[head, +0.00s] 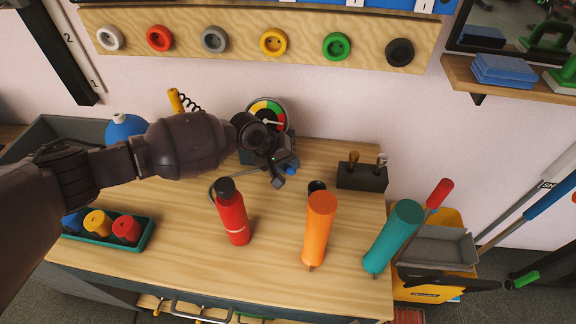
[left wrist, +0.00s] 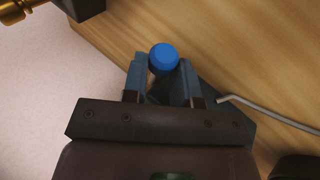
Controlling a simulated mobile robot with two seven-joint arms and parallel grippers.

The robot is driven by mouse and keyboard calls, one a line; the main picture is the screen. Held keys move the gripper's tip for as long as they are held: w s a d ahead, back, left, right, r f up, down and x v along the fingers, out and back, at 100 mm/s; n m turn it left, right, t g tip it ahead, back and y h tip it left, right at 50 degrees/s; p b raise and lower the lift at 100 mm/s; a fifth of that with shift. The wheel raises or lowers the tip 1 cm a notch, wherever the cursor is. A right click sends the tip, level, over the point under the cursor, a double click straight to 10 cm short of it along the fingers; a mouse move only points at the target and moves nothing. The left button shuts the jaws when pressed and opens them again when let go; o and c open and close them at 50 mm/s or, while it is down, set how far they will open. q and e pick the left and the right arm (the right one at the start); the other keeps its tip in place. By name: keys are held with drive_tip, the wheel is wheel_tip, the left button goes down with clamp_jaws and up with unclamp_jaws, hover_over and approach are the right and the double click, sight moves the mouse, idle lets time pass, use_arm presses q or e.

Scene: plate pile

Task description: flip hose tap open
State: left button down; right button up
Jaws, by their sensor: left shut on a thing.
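A blue knob, seemingly the hose tap's handle (head: 291,171), sits low over the wooden bench beside the wall. In the left wrist view the blue round end (left wrist: 163,58) lies between the two fingertips. My left gripper (head: 284,170) is shut on this blue knob; it also shows in the left wrist view (left wrist: 163,77). The tap body is mostly hidden behind my gripper and wrist. My right gripper is not in view.
A red bottle (head: 233,218), an orange cylinder (head: 319,222) and a teal cylinder (head: 394,235) stand in front. A round gauge (head: 269,106) is behind my wrist. A dark block (head: 362,177) with two small handles stands right. Bare bench (head: 175,240) lies front left.

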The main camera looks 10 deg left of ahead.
use_arm(q)
drive_tip(key=shift+w+r+n+g, duration=0.2)
drive_tip(key=shift+w+r+g, duration=0.1)
drive_tip(key=shift+g, duration=0.4)
drive_tip(key=shift+w+r+n+g, duration=0.2)
drive_tip(key=shift+r+g, duration=0.1)
drive_tip(key=shift+g, duration=0.4)
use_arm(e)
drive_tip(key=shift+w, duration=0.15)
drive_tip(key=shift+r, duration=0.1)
use_arm(q)
drive_tip(key=c, duration=0.9)
unclamp_jaws()
drive_tip(key=shift+r, duration=0.1)
drive_tip(key=p+v, duration=0.1)
drive_tip(key=v, duration=0.6)
drive_tip(key=shift+a+r+p, duration=0.15)
drive_tip(key=shift+p, duration=0.2)
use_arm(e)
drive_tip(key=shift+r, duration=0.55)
